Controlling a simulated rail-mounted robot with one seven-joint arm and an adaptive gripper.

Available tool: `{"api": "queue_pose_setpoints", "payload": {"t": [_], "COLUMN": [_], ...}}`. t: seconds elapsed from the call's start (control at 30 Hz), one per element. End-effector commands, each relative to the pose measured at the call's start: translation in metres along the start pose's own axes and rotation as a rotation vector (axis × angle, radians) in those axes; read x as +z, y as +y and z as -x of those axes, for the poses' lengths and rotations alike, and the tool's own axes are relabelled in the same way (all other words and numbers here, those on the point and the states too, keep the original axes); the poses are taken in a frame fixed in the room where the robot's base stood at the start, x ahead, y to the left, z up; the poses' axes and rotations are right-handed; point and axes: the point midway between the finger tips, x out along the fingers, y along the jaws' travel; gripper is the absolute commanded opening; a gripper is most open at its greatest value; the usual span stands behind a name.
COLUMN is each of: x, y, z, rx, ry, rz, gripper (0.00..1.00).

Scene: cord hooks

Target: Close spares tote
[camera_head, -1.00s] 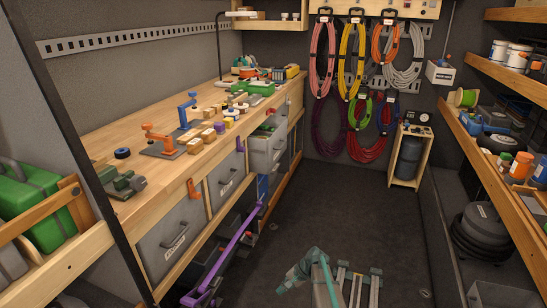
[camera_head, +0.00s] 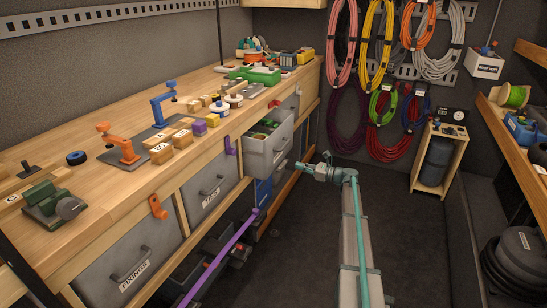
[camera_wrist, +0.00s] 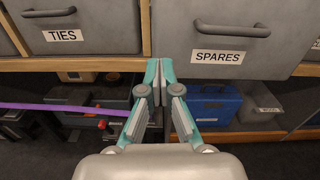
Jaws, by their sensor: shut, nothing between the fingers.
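The spares tote (camera_head: 266,160) is a grey bin sticking out from under the workbench, its open top showing green and other items inside. In the wrist view its front, labelled SPARES (camera_wrist: 285,50), fills the upper right, with a grey bar handle. My teal gripper (camera_head: 301,165) is to the right of the tote in the head view, pointing left toward its front. In the wrist view my gripper (camera_wrist: 159,64) is shut and empty, its fingertips at the tote's lower left corner. I cannot tell whether they touch it.
The ties tote (camera_head: 211,192) and the fixings tote (camera_head: 128,265) sit flush under the bench, left of the spares tote. A purple bar (camera_head: 222,257) runs along the lower level. A blue case (camera_wrist: 215,106) is beneath the spares tote. The dark floor (camera_head: 300,250) is clear.

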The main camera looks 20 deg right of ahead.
Motion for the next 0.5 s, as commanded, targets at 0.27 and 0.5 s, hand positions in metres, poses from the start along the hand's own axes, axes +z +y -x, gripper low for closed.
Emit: {"api": "queue_pose_setpoints", "payload": {"t": [0.27, 0.5], "x": [0.000, -0.001], "y": [0.001, 0.001], "z": [-0.011, -0.049], "rx": [0.004, 0.005], "ry": [0.001, 0.001], "rz": [-0.065, -0.063], "gripper": [0.00, 0.00]}}
